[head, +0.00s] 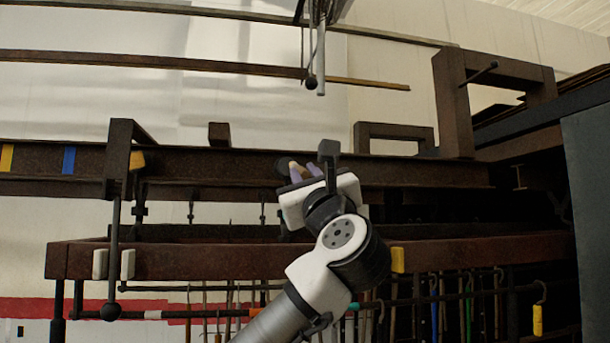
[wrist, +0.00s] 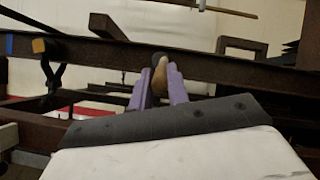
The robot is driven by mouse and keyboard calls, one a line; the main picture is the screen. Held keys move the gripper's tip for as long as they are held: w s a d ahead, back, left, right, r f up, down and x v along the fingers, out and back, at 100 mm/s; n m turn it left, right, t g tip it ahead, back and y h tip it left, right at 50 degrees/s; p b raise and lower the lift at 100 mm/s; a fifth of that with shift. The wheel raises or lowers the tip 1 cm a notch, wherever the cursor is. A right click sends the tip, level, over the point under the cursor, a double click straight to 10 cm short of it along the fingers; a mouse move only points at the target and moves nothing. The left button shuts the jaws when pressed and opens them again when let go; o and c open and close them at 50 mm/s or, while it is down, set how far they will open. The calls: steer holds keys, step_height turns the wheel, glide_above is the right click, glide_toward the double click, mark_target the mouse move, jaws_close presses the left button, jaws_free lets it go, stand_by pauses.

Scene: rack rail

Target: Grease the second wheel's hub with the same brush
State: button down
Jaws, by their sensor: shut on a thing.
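My gripper (head: 305,171) is in front of the long rusty beam, at the middle of the head view. Its purple fingers are shut on the brush (wrist: 160,76), whose tan handle shows between them in the wrist view. The handle also shows in the head view (head: 295,172). A dark rounded end (wrist: 159,57) sits at the brush's far tip, against the beam. I cannot tell whether it is the bristles or a part behind them. I cannot make out a wheel or hub clearly in either view.
The rusty beam (head: 230,165) runs across behind my gripper, with brown frames (head: 505,75) standing at the right. A lower rusty rail (head: 200,257) runs below, with several tools hanging under it.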

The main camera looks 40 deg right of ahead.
steer(key=shift+w+d, duration=0.3)
steer(key=shift+w, duration=0.15)
steer(key=shift+r+p, duration=0.1)
steer(key=shift+p, duration=0.3)
